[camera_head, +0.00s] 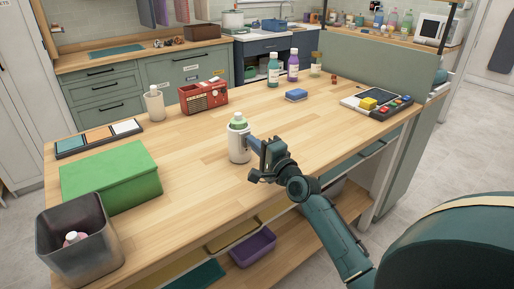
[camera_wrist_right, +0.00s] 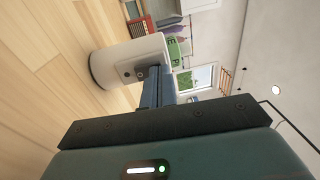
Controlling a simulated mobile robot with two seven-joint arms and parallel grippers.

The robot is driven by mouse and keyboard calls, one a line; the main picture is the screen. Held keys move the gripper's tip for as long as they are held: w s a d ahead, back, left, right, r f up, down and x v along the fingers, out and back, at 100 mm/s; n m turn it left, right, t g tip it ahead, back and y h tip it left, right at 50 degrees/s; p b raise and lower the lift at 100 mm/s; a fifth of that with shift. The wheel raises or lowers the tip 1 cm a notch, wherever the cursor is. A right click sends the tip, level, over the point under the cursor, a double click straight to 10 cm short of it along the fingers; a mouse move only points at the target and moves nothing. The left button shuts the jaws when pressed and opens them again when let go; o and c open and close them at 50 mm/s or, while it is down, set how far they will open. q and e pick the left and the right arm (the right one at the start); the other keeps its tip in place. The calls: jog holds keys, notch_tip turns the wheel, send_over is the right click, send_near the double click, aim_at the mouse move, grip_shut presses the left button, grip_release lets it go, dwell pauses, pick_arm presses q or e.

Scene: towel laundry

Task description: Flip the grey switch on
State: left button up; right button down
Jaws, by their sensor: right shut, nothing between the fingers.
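My right gripper (camera_head: 251,142) is shut and empty, held level at the device's right side. In the right wrist view its fingertips (camera_wrist_right: 156,73) are right at the switch area and partly cover it; I cannot tell whether they touch it, or the switch's position. My left gripper is not in view.
The table (camera_head: 190,150) is clear around the device. A green box (camera_head: 110,180) and a dark bin (camera_head: 80,245) stand at left. A button panel (camera_head: 377,103) lies at right.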

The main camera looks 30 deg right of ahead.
jog(key=shift+r, duration=0.1)
dwell(0.3)
jog(key=shift+w, duration=0.15)
jog(key=shift+w+r, duration=0.1)
jog(key=shift+w, duration=0.2)
dwell(0.5)
